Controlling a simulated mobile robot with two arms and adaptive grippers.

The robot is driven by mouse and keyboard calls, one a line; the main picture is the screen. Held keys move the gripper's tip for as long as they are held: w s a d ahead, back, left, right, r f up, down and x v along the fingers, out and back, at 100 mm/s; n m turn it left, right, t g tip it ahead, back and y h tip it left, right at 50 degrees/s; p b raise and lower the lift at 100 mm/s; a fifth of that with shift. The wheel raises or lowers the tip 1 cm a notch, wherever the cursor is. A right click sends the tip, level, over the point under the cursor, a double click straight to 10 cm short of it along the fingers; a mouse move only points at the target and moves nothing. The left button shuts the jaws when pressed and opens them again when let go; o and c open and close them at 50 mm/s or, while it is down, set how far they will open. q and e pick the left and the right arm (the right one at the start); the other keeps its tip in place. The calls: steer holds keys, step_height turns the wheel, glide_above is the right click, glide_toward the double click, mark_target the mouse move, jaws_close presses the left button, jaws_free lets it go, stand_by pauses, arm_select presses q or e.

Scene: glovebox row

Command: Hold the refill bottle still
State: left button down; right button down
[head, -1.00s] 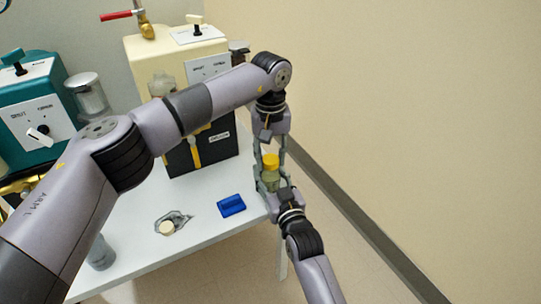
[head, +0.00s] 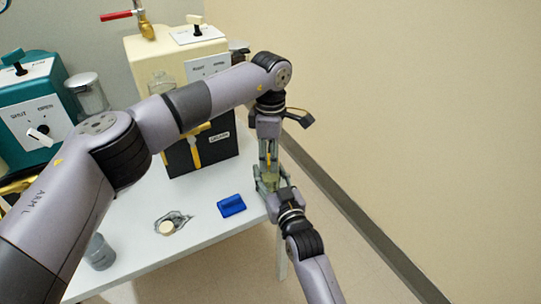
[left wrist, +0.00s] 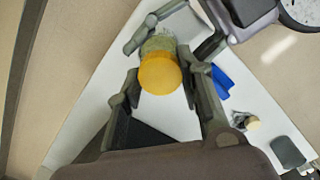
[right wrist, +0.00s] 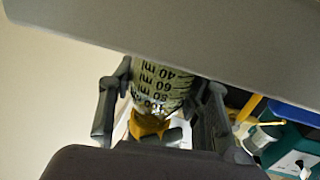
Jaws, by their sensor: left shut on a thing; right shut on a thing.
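The refill bottle is a clear vessel with a yellow cap and dark volume marks. Its body (right wrist: 160,85) shows close up in the right wrist view, between my right gripper's fingers. In the head view my right gripper (head: 268,184) is shut around the body at the table's right end. My left gripper (head: 268,160) comes from above, shut on the yellow cap (left wrist: 159,74), which sits between its fingers in the left wrist view. In the head view the cap is mostly hidden by the left fingers. The bottle looks roughly upright.
A white table (head: 205,215) holds a blue block (head: 231,205) and a pale disc (head: 167,227) on a grey shape. A grey vessel (head: 99,252) stands at the front left. Teal (head: 35,110) and cream (head: 180,52) machines stand behind. Floor is free to the right.

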arm_select(q)
steer(key=n, duration=0.4)
steer(key=shift+n, duration=0.3)
steer(key=n, duration=1)
steer(key=shift+n, duration=0.4)
steer(key=n, duration=1.2)
steer(key=shift+n, duration=0.4)
steer(key=shift+r, duration=0.15)
steer(key=shift+r, duration=1)
